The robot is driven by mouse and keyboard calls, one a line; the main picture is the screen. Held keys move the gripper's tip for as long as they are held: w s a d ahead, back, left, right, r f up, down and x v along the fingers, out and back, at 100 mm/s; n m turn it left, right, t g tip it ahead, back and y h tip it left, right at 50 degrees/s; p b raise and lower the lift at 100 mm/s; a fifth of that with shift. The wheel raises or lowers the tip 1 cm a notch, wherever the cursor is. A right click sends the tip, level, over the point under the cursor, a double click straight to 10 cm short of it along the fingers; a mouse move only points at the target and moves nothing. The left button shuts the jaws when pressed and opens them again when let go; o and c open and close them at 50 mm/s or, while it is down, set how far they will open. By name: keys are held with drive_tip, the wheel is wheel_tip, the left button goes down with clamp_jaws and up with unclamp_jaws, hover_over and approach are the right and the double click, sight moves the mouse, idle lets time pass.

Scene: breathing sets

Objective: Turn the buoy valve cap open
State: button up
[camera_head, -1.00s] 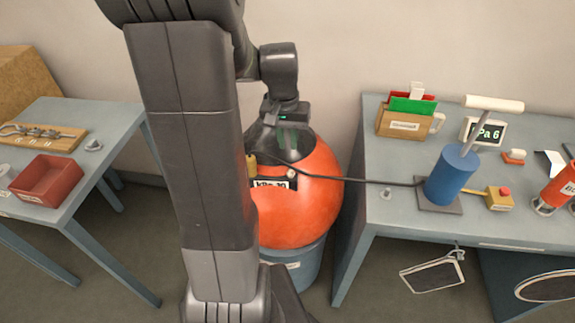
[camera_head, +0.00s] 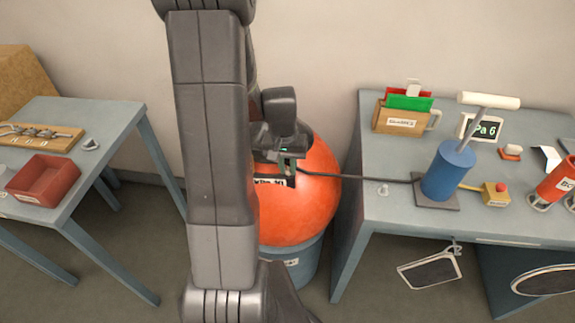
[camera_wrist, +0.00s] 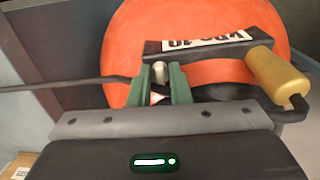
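The buoy (camera_head: 315,205) is a big orange ball seated in a blue tub; it also fills the top of the wrist view (camera_wrist: 130,50). A small silver-white knob (camera_wrist: 159,72), which may be the valve cap, shows between my fingers. My gripper (camera_head: 288,167) is at the buoy's upper front in the head view. In the wrist view its two green fingers (camera_wrist: 159,84) stand apart on either side of the knob, with small gaps visible. I cannot tell whether either touches it. A yellow cylindrical fitting (camera_wrist: 278,76) is to the right, beside the kPa display (camera_wrist: 205,42).
A black hose (camera_head: 360,180) runs from the buoy to a blue pump (camera_head: 449,171) on the right table (camera_head: 400,220). The left table (camera_head: 95,180) holds a red tray (camera_head: 43,179). My arm hides the buoy's left side in the head view.

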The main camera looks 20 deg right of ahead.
clamp_jaws()
drive_tip(key=shift+n, duration=0.4)
drive_tip(key=shift+o, duration=0.3)
unclamp_jaws()
wheel_tip(320, 180, up, 14)
drive_tip(key=shift+w+a+b, duration=0.25)
drive_tip(key=shift+a+b, duration=0.05)
drive_tip(key=shift+a, duration=0.05)
drive_tip(key=shift+f, duration=0.2)
